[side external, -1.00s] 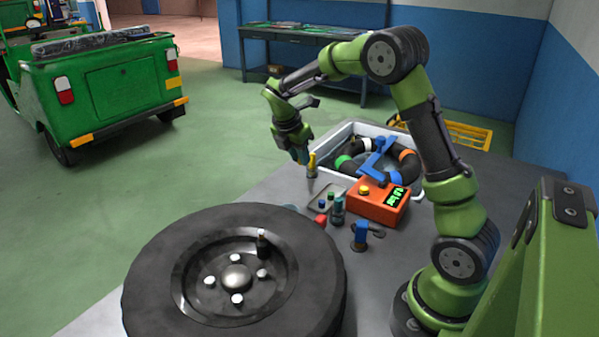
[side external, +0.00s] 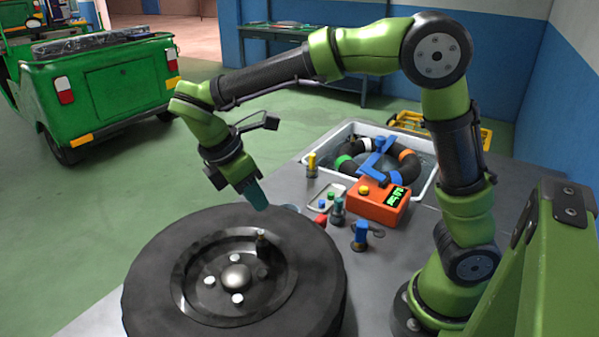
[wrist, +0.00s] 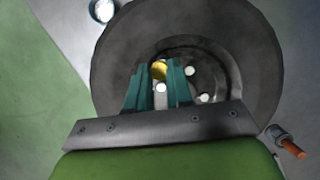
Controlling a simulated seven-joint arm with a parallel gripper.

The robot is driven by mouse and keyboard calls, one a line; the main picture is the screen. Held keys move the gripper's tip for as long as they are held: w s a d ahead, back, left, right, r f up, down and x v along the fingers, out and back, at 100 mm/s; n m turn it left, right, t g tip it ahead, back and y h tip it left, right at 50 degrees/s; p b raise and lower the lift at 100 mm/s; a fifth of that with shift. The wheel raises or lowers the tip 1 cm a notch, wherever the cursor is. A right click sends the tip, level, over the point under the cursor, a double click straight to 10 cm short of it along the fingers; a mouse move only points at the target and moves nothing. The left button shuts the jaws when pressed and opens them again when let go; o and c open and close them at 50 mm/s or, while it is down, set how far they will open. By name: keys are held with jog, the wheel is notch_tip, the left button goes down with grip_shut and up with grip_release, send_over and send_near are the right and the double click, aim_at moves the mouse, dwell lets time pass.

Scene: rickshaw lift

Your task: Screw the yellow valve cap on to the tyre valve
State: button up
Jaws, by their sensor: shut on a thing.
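The yellow valve cap (wrist: 158,70) shows between my gripper's teal fingertips in the wrist view. My gripper (side external: 258,201) is shut on it, tilted, above the back part of the tyre; in the side view the fingers hide the cap. The wrist view shows my gripper (wrist: 157,82) over the wheel. The black tyre (side external: 155,265) lies flat on the grey table. Its dark valve stem (side external: 262,240) stands up from the rim, below and slightly right of my fingertips, apart from them. I cannot make out the valve in the wrist view.
Behind the tyre stand an orange box with a display (side external: 377,204), a small tray of coloured caps (side external: 325,199), a yellow-topped upright piece (side external: 311,165) and a white basin (side external: 430,185). A blue-topped fitting (side external: 361,234) stands right of the tyre. Wheel nuts (side external: 235,258) surround the hub.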

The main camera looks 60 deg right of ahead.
jog(key=shift+f, duration=2.5)
jog(key=shift+f, duration=1.25)
dwell(0.8)
